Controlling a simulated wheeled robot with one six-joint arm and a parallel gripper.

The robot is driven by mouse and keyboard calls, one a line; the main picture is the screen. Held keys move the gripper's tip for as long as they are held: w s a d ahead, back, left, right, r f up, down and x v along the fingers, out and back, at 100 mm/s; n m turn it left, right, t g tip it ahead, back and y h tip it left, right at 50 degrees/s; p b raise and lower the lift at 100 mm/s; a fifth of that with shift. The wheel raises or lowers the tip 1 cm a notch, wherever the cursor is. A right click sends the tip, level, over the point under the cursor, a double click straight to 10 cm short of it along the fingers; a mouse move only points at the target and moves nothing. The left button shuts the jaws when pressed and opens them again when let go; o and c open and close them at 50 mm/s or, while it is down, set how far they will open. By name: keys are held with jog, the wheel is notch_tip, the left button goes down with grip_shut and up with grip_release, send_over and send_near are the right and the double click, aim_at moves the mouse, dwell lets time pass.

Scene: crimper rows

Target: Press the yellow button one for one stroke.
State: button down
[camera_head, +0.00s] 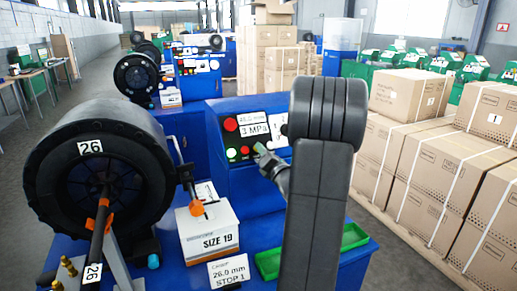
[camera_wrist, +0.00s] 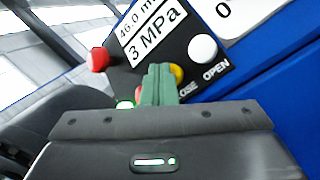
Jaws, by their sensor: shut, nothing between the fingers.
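The yellow button (camera_wrist: 178,72) is on the dark control panel (camera_wrist: 160,25) in the wrist view, above the cut-off word "OSE" and partly covered by my gripper. My gripper (camera_wrist: 161,72) is shut and empty, its grey-green fingertips just left of the yellow button in that view. I cannot tell whether they touch it. In the head view my gripper (camera_head: 259,149) points at the blue machine's panel (camera_head: 242,136), and I cannot make out the yellow button there.
A white button (camera_wrist: 202,48) marked OPEN is to the right of the yellow one. A red button (camera_wrist: 98,60) and a lit green button (camera_wrist: 125,104) are to the left. A SIZE 19 box (camera_head: 208,238) and a green tray (camera_head: 268,263) stand on the blue machine bed.

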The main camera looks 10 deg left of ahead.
jog(key=shift+s+d+r, duration=0.4)
jog(key=shift+s+r, duration=0.05)
jog(key=shift+s, duration=0.15)
jog(key=s+d+r+p, duration=0.2)
jog(key=s, duration=0.1)
jog(key=shift+s+d+r, duration=0.15)
jog(key=shift+s+r, duration=0.1)
jog(key=shift+r, duration=0.15)
dwell(2.4)
jog(key=s+d+r+p, duration=0.1)
jog(key=s+r+p, duration=0.1)
jog(key=shift+s+d+r+p, duration=0.1)
jog(key=shift+s+d+p, duration=0.2)
jog(key=shift+d+p, duration=0.1)
dwell(0.4)
